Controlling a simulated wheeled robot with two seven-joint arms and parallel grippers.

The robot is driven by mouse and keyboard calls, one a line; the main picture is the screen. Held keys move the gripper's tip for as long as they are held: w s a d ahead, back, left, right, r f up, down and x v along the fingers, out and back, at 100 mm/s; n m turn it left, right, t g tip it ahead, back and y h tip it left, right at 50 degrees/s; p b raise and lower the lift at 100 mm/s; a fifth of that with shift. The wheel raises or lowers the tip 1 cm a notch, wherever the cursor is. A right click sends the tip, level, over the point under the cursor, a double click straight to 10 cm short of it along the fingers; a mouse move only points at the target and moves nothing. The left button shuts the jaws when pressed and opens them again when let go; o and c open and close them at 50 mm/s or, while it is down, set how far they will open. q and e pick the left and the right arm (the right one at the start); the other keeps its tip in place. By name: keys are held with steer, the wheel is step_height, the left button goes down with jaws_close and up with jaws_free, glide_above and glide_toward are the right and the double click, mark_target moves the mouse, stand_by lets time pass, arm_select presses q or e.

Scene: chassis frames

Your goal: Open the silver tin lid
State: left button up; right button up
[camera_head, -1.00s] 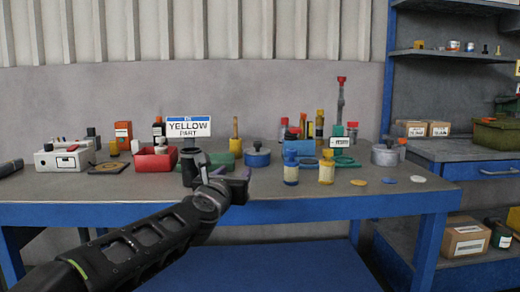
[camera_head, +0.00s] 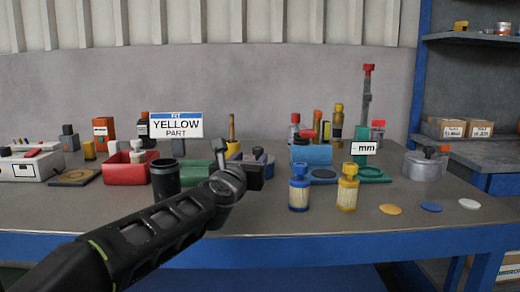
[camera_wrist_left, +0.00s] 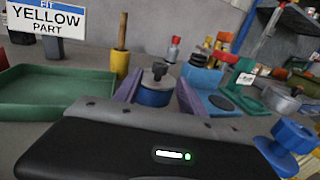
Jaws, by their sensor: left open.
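The silver tin (camera_head: 425,167) stands on the right part of the bench, with a dark knob on its lid. It also shows at the right of the left wrist view (camera_wrist_left: 283,99), and its lid looks seated. My left gripper (camera_head: 257,170) is open, well to the left of the silver tin. In the left wrist view its two purple fingers stand either side of a blue tin (camera_wrist_left: 155,96) with a dark knob. I cannot tell whether they touch it. The gripper mostly hides the blue tin in the head view. My right gripper is not in view.
A blue-capped bottle (camera_head: 299,187) and a yellow-capped bottle (camera_head: 347,187) stand between my gripper and the silver tin. A green stand (camera_head: 362,160) is behind them. Yellow, blue and white discs lie near the front edge. A red tray (camera_head: 117,170) and black cup (camera_head: 165,180) are left.

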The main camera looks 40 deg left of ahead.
mark_target(256, 152)
arm_select(q)
steer(key=shift+x, duration=3.9)
jaws_close()
